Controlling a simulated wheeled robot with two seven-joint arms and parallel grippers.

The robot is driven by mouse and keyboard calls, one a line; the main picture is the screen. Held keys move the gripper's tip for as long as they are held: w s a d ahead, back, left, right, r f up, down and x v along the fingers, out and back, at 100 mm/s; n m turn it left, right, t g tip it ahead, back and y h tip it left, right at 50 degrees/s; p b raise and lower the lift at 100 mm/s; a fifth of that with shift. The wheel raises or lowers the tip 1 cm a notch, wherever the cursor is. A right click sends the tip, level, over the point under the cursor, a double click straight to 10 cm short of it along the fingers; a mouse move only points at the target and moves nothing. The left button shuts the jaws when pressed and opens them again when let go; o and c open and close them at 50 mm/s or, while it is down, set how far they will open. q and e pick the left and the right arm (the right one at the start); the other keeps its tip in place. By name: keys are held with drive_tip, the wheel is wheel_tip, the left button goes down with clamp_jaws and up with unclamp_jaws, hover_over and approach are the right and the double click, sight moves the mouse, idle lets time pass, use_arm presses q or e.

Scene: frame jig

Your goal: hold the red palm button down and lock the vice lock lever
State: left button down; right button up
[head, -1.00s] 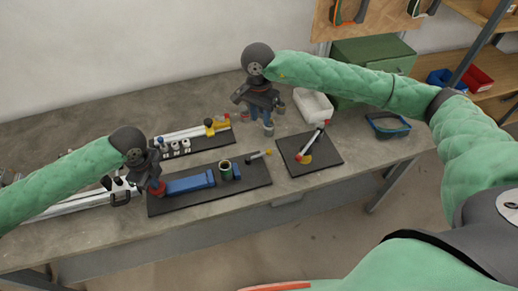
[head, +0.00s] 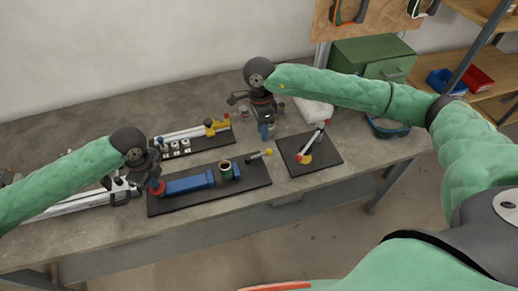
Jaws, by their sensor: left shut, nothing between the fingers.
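The red palm button (head: 157,189) is at the left end of a black board on the bench. My left gripper (head: 154,181) is shut and empty, with its tips down on or just over the button; contact is hard to tell. The blue vice (head: 190,185) lies right of the button, with a dark green round part (head: 226,171) at its right end.
A second board (head: 325,160) on the right carries a red-ended lever (head: 312,144). A rear board holds white blocks and a yellow clamp (head: 214,127). A white bin (head: 315,112) and green cabinet (head: 372,57) stand at the back right. The bench front is clear.

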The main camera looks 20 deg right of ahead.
drive_tip(key=f, duration=0.3)
drive_tip(key=s+f, duration=0.1)
drive_tip(key=f, duration=0.4)
drive_tip(key=shift+s+f, duration=0.35)
drive_tip(key=shift+f, duration=0.05)
